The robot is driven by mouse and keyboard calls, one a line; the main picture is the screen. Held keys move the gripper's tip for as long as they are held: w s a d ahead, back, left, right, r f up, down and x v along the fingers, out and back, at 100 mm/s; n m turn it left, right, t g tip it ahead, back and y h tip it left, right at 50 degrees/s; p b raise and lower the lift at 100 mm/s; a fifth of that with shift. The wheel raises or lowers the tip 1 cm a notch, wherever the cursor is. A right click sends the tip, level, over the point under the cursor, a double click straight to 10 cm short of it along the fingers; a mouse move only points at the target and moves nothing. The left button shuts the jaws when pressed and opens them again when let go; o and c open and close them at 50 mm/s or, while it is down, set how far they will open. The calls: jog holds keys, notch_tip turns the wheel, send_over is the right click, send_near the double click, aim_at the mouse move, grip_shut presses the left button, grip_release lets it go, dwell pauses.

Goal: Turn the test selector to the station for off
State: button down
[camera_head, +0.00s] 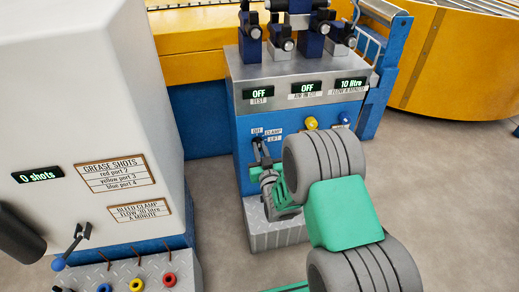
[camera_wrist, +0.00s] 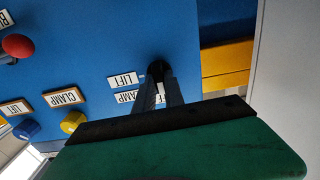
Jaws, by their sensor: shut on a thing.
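The test selector (camera_head: 258,143) is a small dark lever on the blue front panel, with OFF, CLAMP and LIFT labels around it. My gripper (camera_head: 265,166) reaches it from the front and is shut on it. In the wrist view the dark selector (camera_wrist: 156,68) shows between the two fingertips of my gripper (camera_wrist: 160,84), beside the LIFT label (camera_wrist: 123,80). The CLAMP and OFF labels there are partly covered by the fingers. The test display (camera_head: 258,94) above reads OFF. The selector's exact pointing is hard to tell behind the fingers.
Yellow (camera_head: 312,123) and blue (camera_head: 344,119) knobs sit right of the selector, close to my arm. A red knob (camera_wrist: 17,45) shows in the wrist view. Valves top the panel.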

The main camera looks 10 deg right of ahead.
jog(key=c, duration=1.4)
grip_release()
jog(key=shift+c, duration=0.2)
